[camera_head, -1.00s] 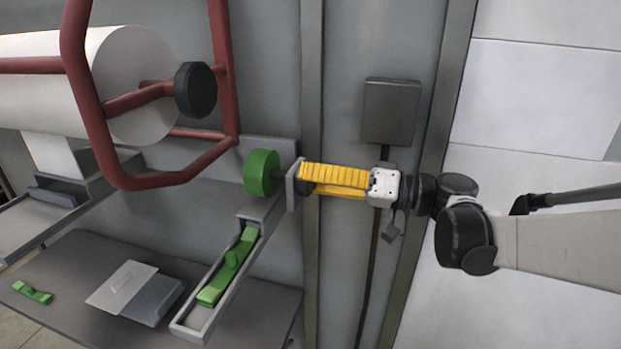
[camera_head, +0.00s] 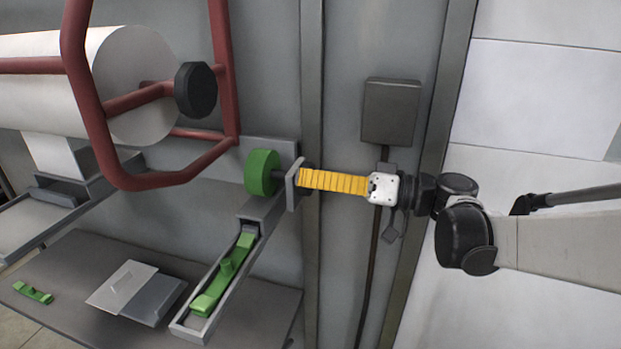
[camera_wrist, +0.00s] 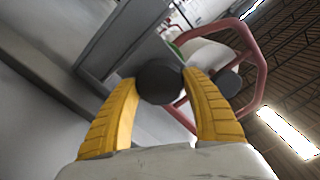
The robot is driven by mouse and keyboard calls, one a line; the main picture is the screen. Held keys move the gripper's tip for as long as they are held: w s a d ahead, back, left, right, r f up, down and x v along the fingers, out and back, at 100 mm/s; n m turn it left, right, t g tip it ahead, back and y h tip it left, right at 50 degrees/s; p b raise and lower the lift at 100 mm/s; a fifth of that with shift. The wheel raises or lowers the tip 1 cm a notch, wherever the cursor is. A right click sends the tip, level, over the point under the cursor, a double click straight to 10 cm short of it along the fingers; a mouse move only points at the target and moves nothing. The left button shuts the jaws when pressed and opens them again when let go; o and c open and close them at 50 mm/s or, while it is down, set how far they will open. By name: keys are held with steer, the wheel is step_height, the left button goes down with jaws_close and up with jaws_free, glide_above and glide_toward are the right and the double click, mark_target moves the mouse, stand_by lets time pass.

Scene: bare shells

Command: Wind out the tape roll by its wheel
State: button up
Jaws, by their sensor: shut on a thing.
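A green round roll (camera_head: 260,173) sits on a short dark shaft by a grey bracket (camera_head: 294,184), at the upper end of a sloping grey channel. A green strip piece with a raised tab (camera_head: 225,274) lies in the channel. My gripper (camera_head: 303,180) comes from the right, yellow fingers level, at the bracket's right side. In the wrist view its fingers are shut on a dark round wheel (camera_wrist: 160,82), one on each side. In the head view the wheel is hidden by the fingers and bracket, and only one finger shows.
A big white roll (camera_head: 130,75) with a black knob (camera_head: 196,90) hangs in a red tube frame (camera_head: 90,110) at upper left. A grey box (camera_head: 391,111) is on the wall above my gripper. A loose green piece (camera_head: 33,292) and a grey block (camera_head: 150,300) lie on the grey shelf.

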steer(key=o, duration=1.2)
steer(key=v, duration=1.2)
